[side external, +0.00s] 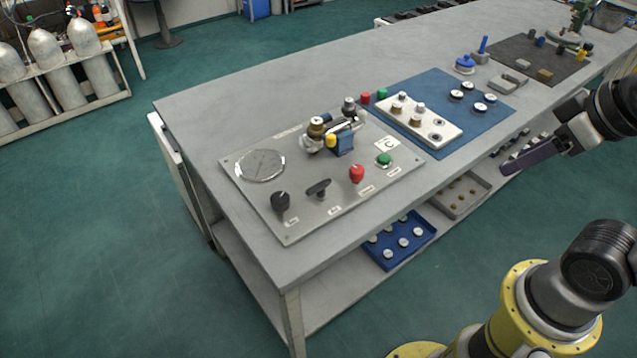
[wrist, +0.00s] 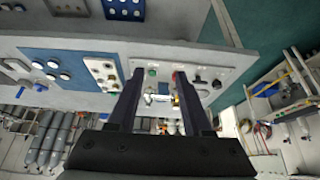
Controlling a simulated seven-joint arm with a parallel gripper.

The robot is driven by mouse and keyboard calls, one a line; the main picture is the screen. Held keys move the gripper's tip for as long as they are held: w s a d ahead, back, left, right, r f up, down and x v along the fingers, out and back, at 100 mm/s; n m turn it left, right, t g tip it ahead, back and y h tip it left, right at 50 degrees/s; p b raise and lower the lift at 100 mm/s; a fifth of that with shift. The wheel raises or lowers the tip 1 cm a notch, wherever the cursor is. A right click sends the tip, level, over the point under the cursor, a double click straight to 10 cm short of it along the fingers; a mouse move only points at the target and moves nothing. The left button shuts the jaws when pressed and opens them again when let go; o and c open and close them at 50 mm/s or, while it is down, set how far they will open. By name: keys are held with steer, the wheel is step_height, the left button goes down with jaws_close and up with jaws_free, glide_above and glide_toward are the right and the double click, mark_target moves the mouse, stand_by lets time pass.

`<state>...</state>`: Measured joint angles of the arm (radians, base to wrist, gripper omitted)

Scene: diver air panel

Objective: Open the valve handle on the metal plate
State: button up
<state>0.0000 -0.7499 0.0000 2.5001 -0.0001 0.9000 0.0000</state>
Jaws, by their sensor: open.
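The metal plate (side external: 300,222) lies on the grey workbench and carries a round gauge (side external: 260,165), a black round knob (side external: 281,201), a black bar-shaped handle (side external: 318,188), a red knob (side external: 356,173) and a green button (side external: 383,159). A valve assembly with brass and metal fittings, a blue body (side external: 341,145) and a yellow end stands at its back. My gripper (side external: 508,168) is open and empty at the right, well apart from the plate. In the wrist view, the plate (wrist: 226,72) shows between and right of the fingers (wrist: 157,75); the right finger hides part of it.
A blue mat (side external: 460,133) with a white block (side external: 418,118) and several round fittings lies right of the plate. A dark mat (side external: 525,60) with parts lies farther back. A blue tray (side external: 402,243) sits on the lower shelf. The bench's left end is clear.

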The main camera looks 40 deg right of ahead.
steer(key=w+a+r+m+y, duration=0.25)
steer(key=w+r+m, duration=0.3)
steer(key=m, duration=0.35)
steer(key=m+g+y, duration=0.2)
steer(key=m+g, duration=0.4)
steer(key=m, duration=0.3)
glide_above(323, 182)
steer(key=d, duration=0.6)
step_height(323, 182, down, 9)
steer(key=x, duration=1.4)
steer(key=shift+w+d+f, duration=0.15)
steer(key=shift+f, duration=0.2)
jaws_close()
